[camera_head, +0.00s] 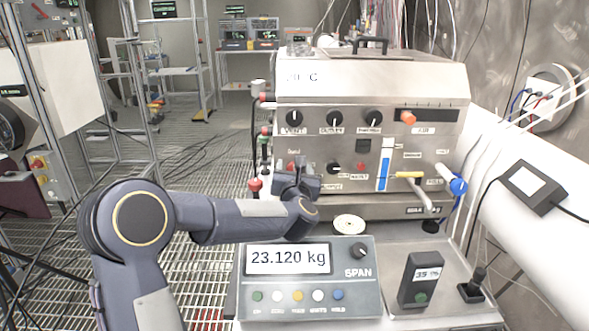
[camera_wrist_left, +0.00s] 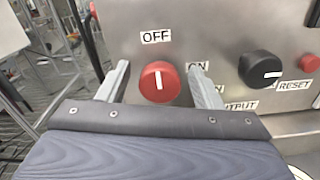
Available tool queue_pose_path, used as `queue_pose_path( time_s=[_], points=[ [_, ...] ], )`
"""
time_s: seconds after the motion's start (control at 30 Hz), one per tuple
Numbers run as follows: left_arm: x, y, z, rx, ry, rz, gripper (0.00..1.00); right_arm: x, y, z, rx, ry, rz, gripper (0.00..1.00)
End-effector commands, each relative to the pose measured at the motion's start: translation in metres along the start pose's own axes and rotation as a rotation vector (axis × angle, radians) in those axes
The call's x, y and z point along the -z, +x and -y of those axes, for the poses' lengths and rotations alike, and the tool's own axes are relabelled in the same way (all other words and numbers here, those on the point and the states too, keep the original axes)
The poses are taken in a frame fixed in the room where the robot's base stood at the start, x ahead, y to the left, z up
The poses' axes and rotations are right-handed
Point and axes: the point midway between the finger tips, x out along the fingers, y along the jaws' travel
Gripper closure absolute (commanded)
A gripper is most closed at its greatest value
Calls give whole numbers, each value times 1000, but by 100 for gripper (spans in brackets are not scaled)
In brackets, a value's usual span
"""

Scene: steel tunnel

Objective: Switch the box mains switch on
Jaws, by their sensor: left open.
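The steel box (camera_head: 365,80) stands in front of me with its control panel facing me. In the left wrist view its red round switch (camera_wrist_left: 158,82) has a white pointer line, near upright, with an OFF label (camera_wrist_left: 156,36) above and an ON label (camera_wrist_left: 202,65) at upper right. My left gripper (camera_wrist_left: 160,80) is open, one finger on each side of the red switch. I cannot tell whether the fingers touch it. In the head view my left gripper (camera_head: 297,172) is at the panel's lower left and largely hides the switch. My right gripper is not in view.
A black knob (camera_wrist_left: 261,69) and a red reset button (camera_wrist_left: 309,63) are right of the switch. A scale display (camera_head: 288,259) reading 23.120 kg stands below my forearm. Red-topped and green-topped posts stand at the box's left.

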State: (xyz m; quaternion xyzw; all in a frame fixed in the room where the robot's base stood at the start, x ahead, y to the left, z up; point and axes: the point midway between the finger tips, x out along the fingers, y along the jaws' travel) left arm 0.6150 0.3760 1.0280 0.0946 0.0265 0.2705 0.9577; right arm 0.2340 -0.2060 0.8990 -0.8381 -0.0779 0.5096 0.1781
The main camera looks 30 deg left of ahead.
Motion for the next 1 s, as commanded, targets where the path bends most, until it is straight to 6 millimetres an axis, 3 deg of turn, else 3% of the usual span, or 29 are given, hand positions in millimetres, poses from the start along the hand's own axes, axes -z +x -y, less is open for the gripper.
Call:
queue_pose_path(
  time_s=[0.13, 0.47, 0.77, 1.0],
  points=[
    [0, 0, 0, 0, 0, 0, 41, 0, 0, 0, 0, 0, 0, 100],
    [0, 0, 0, 1, 0, 0, 84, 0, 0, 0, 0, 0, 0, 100],
    [0, -1, 1, 2, 31, 1, 85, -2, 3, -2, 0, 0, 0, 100],
    [2, -1, 2, 2, 160, 2, 85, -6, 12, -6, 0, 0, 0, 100]
  ],
)
